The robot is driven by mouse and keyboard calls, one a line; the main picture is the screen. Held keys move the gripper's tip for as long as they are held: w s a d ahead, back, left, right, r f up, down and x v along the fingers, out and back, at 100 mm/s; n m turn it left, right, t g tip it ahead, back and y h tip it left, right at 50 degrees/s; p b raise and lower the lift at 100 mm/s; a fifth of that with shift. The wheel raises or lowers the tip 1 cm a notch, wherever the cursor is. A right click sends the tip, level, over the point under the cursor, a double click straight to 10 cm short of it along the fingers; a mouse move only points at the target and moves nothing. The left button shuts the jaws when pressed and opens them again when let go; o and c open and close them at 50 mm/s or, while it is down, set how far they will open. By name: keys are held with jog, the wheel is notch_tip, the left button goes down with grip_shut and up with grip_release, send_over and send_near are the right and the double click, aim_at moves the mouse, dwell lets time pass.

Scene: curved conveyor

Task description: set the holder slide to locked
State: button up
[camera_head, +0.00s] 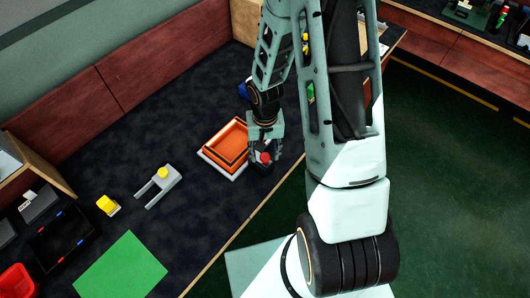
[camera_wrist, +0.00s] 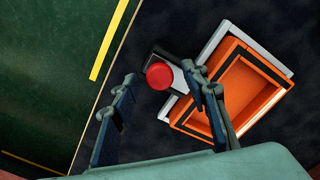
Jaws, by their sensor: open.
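A round red knob (camera_wrist: 159,76) sits on a small dark slide block with a pale edge (camera_wrist: 179,82), next to the holder, a white frame (camera_wrist: 262,49) around an orange tray (camera_wrist: 245,85). In the head view, the red knob (camera_head: 265,157) shows at the right corner of the orange tray (camera_head: 226,145). My gripper (camera_wrist: 159,72) is open, and its fingers appear on either side of the knob in the wrist view. I cannot tell how high they are above it. In the head view, my gripper (camera_head: 264,140) partly hides the block. No lock mark is readable.
A grey forked piece with a yellow knob (camera_head: 163,172) lies left of the tray. Farther left are a yellow block (camera_head: 108,205), a green mat (camera_head: 122,269), a black tray (camera_head: 62,243) and a red bin (camera_head: 17,281). The counter's front edge runs close to the knob.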

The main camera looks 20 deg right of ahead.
aim_at(257, 155)
grip_shut()
dwell(0.4)
jog(key=w+a+b, duration=0.1)
jog(key=w+a, duration=0.1)
jog(key=shift+w, duration=0.4)
grip_release()
jog(key=shift+a, duration=0.1)
notch_tip(257, 155, up, 12)
dwell(0.6)
